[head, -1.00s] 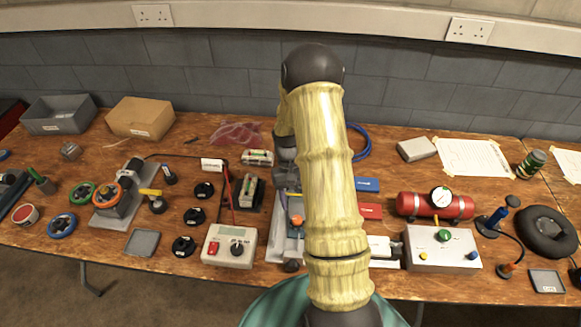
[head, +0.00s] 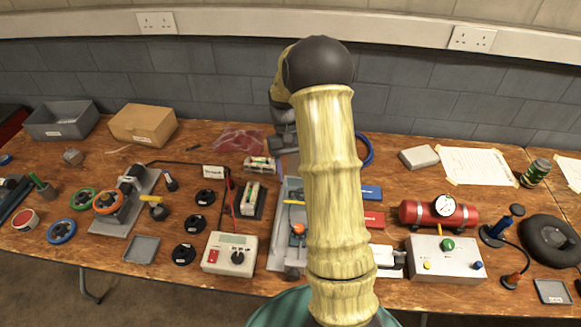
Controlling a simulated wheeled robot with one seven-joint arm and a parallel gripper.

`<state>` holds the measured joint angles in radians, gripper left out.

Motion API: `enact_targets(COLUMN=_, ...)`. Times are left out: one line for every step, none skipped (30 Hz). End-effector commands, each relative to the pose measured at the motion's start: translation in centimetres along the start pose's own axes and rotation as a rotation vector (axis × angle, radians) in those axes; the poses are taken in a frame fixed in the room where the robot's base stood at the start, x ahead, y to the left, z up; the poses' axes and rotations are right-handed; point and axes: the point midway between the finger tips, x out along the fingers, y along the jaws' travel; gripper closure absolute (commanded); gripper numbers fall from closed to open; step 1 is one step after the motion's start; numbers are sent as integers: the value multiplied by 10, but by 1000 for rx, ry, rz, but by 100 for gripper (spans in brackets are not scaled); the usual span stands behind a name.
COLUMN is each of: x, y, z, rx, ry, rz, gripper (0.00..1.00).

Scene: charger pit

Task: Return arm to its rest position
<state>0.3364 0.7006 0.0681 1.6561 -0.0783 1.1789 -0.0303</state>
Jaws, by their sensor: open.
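My arm, yellow and bamboo-like with a dark elbow, rises through the middle of the head view over the wooden bench. My gripper (head: 284,146) is partly in view left of the arm, pointing down above the back of the bench. Its fingers are small and partly hidden, and I see nothing held in it. Below it lies a grey tray (head: 276,258) with an orange-tipped item in it, partly covered by my arm.
Left of the arm stand a charger box (head: 230,254), a battery holder (head: 250,199) and several black round pieces. Right of it are a red cylinder with a gauge (head: 425,213) and a control box (head: 444,259). A brick wall (head: 200,93) closes the back.

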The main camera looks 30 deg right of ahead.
Motion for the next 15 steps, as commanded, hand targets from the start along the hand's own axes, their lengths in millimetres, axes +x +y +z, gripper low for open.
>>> enact_targets(x=0, y=0, z=0, rx=0, ry=0, rz=0, gripper=48)
enact_targets(x=0, y=0, z=0, rx=0, ry=0, rz=0, gripper=48)
enact_targets(x=0, y=0, z=0, rx=0, ry=0, rz=0, gripper=48)
enact_targets(x=0, y=0, z=0, rx=0, ry=0, rz=0, gripper=48)
enact_targets(x=0, y=0, z=0, rx=0, ry=0, rz=0, gripper=48)
enact_targets(x=0, y=0, z=0, rx=0, ry=0, rz=0, gripper=48)
enact_targets(x=0, y=-1, z=1, rx=-1, ry=2, rz=1, gripper=48)
enact_targets(x=-1, y=-2, z=2, rx=-2, ry=5, rz=2, gripper=48)
enact_targets(x=-2, y=-4, z=4, rx=-6, ry=14, rz=3, gripper=48)
enact_targets(x=-3, y=-6, z=6, rx=-9, ry=23, rz=5, gripper=48)
enact_targets(x=-5, y=-9, z=9, rx=-13, ry=34, rz=8, gripper=48)
enact_targets(x=-8, y=-14, z=14, rx=-20, ry=54, rz=12, gripper=48)
enact_targets(x=-10, y=-19, z=19, rx=-27, ry=72, rz=16, gripper=48)
enact_targets(x=-12, y=-23, z=24, rx=-35, ry=92, rz=19, gripper=48)
enact_targets(x=-15, y=-30, z=32, rx=-46, ry=122, rz=24, gripper=48)
